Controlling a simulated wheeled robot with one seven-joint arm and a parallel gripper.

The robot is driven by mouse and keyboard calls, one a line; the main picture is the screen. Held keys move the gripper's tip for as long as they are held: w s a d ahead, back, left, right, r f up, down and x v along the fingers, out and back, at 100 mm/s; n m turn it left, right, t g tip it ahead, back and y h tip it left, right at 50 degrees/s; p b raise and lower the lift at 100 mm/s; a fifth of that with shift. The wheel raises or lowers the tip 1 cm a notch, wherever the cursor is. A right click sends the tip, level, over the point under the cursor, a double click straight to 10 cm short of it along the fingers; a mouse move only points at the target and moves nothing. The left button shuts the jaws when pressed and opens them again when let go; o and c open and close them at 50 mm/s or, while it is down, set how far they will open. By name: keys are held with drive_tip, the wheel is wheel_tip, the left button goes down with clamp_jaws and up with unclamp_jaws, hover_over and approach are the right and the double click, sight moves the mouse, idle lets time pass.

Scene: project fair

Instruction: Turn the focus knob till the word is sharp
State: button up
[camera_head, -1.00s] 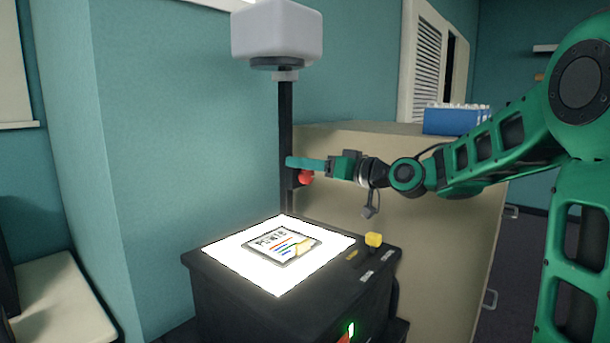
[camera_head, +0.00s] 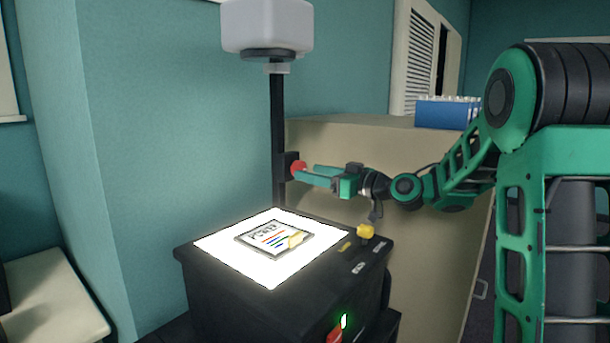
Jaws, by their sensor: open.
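The overhead projector has a black base (camera_head: 225,300), a bright square stage and a grey head (camera_head: 267,28) on a black post (camera_head: 277,120). A red knob (camera_head: 298,166) sits on the post's side. My gripper (camera_head: 303,175) is open at the red knob, its fingers pointing left. Part of the knob shows above the fingertips; I cannot tell whether they touch it or stand around it. A transparency card (camera_head: 258,238) with a dark word, coloured lines and a yellow patch lies on the lit stage (camera_head: 268,279). No projected word is in view.
A yellow knob (camera_head: 366,231) stands on the base's right corner. A green light (camera_head: 344,320) and red switch (camera_head: 334,337) are on its front. A beige cabinet (camera_head: 420,150) stands behind my arm, with a blue box (camera_head: 446,114) on top. A pale table (camera_head: 45,305) is at left.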

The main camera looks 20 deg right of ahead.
sight(297, 168)
drive_tip(key=shift+x, duration=1.7)
drive_tip(key=c, duration=1.1)
drive_tip(key=shift+o, duration=0.2)
drive_tip(key=shift+d+m, duration=0.1)
drive_tip(key=shift+m, duration=0.7)
drive_tip(key=o, duration=1.1)
drive_tip(key=shift+c, duration=0.2)
drive_tip(key=shift+s, duration=0.15)
